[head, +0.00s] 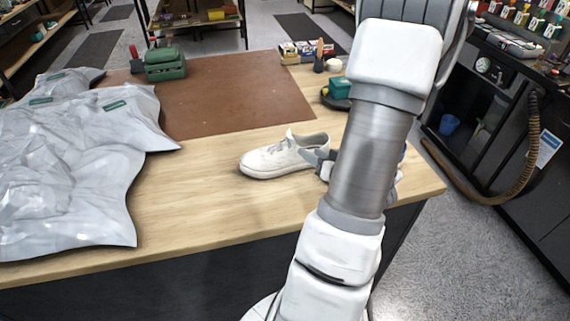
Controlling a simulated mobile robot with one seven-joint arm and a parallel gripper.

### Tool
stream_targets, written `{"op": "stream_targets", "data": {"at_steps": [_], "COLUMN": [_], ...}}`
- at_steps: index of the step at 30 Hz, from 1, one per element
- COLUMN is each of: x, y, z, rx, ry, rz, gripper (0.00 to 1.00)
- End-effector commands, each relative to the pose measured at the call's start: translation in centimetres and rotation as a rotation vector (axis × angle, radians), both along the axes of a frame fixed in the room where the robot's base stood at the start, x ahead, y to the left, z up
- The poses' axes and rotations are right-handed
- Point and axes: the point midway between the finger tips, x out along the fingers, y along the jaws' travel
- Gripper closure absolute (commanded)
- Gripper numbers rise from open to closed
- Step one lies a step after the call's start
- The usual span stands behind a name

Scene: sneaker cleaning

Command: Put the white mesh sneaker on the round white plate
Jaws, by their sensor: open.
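The white mesh sneaker (272,160) sits upright on the light wood table, toe to the left and heel toward my arm. My gripper (315,160) is at the sneaker's heel end, partly hidden behind my own arm. Its grey fingers are open, and one fingertip shows close to the heel. I cannot tell whether it touches the shoe. I cannot make out the round white plate; my arm covers part of the table's right side.
Grey plastic bags (70,160) cover the table's left. A brown mat (225,95) lies behind the sneaker. Bare wood lies in front and left of the sneaker.

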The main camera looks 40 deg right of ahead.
Motion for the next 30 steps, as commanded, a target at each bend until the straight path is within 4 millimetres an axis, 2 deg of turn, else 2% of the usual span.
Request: {"op": "stream_targets", "data": {"at_steps": [5, 6, 12, 22, 30], "x": [0.3, 1.4, 5.0, 7.6, 11.0], "y": [0.1, -0.2, -1.3, -2.3, -3.4], "z": [-0.6, -0.6, -2.0, -2.9, -4.1], "rx": [-0.006, -0.002, 0.001, -0.001, -0.003], "ry": [-0.002, -0.001, 0.0, 0.0, 0.0], "rz": [-0.003, 0.001, 0.0, -0.002, -0.002], "gripper": [0.54, 0.54, 0.54, 0.54, 0.54]}}
